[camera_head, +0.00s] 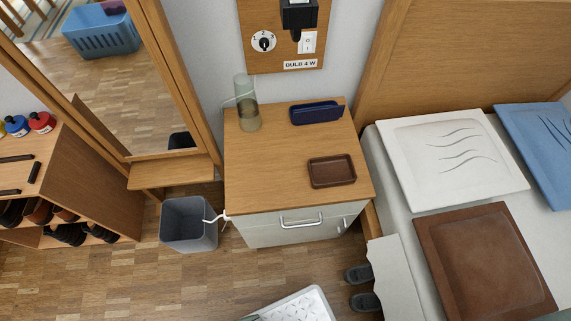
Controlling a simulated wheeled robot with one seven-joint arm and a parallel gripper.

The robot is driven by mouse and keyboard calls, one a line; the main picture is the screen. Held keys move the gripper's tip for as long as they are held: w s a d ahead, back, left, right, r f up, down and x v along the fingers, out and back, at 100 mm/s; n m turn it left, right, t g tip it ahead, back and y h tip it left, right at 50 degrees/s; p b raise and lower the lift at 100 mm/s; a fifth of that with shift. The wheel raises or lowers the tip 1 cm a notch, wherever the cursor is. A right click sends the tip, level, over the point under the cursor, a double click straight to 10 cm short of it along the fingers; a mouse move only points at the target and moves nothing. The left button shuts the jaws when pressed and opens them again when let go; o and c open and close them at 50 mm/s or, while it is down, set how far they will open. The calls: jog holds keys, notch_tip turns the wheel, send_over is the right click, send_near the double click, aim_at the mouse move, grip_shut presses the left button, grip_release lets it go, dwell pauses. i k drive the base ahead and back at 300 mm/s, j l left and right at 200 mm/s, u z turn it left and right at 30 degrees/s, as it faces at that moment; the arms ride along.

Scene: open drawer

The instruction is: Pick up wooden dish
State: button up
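The wooden dish (332,172) is a small dark brown rectangular tray with rounded corners and a raised rim. It lies flat and looks empty on the right front part of the light wooden top of the bedside cabinet (262,182). A dark blue oblong case (316,113) lies behind it, apart from it. A greenish glass vase (247,104) stands at the back left of the same top. I cannot make out my gripper in this view, and nothing touches the dish.
The cabinet's white drawer front (290,226) has a metal handle. A grey bin (188,224) stands to its left. A bed with a white pillow (452,157) and a brown cushion (485,262) is at right. Two dark slipper-like objects (362,287) lie beside it.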

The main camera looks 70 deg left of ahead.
aim_at(334, 170)
jog(key=u, duration=1.75)
jog(key=i+j+z, duration=0.25)
jog(key=j+z, duration=0.25)
jog(key=j, duration=0.2)
jog(key=i, duration=0.05)
